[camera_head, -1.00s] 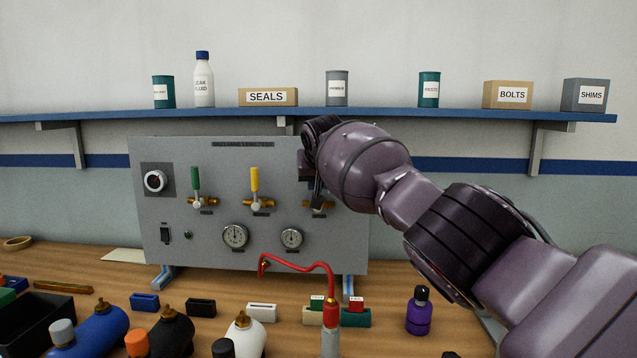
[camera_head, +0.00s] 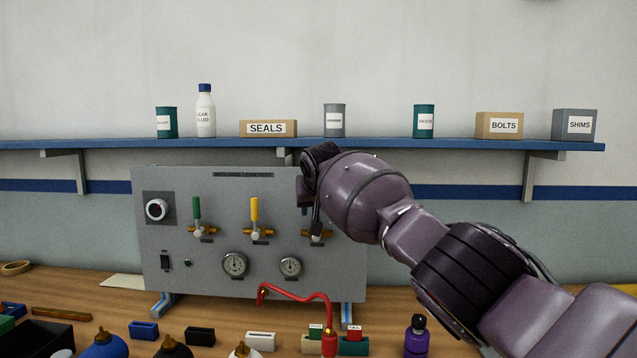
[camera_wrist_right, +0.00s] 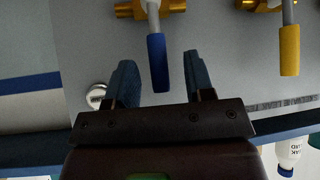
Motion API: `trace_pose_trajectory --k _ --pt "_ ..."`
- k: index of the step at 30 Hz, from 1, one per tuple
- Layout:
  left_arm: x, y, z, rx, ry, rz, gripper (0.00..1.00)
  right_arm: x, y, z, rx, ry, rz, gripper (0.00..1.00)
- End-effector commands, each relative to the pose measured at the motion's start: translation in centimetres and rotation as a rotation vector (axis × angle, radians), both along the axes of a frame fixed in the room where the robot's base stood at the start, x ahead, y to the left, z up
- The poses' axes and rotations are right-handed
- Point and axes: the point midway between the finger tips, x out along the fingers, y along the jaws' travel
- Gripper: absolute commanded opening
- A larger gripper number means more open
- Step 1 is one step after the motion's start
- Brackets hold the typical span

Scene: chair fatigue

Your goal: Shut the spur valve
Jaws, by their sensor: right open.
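The grey panel (camera_head: 215,285) carries three brass valves in a row; their labels are too small to read. The left valve has a green lever (camera_head: 197,208) and the middle one a yellow lever (camera_head: 254,210), both pointing up. The right valve (camera_head: 316,237) is mostly hidden behind my right gripper (camera_head: 309,215). In the right wrist view, which is upside down, its blue lever (camera_wrist_right: 158,62) lies between the open fingers of my right gripper (camera_wrist_right: 161,78), with a visible gap on each side. The yellow lever (camera_wrist_right: 289,50) shows to the right. My left gripper is not in view.
A blue shelf (camera_head: 400,144) with cans, a bottle and boxes runs above the panel. A red hose (camera_head: 300,296) arcs in front of the panel. Bottles and small blocks stand along the bench front, including a purple bottle (camera_head: 417,338) below my right arm.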

Motion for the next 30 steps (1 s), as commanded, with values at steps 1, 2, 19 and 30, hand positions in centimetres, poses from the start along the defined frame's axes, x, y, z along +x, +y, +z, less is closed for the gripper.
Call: trace_pose_trajectory --k 1,2,19,30 --pt "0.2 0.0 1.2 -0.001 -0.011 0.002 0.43 -0.6 -0.1 1.4 0.000 -0.006 0.001 0.48" --pt "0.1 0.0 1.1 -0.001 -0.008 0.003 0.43 -0.8 -0.1 1.5 0.001 -0.006 0.002 0.48" --pt "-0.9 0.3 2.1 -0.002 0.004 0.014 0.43 -4.9 -0.9 5.1 0.000 0.000 0.000 0.48" --pt "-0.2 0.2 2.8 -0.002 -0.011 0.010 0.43 -6.0 -1.1 6.1 0.000 0.002 0.000 0.48"
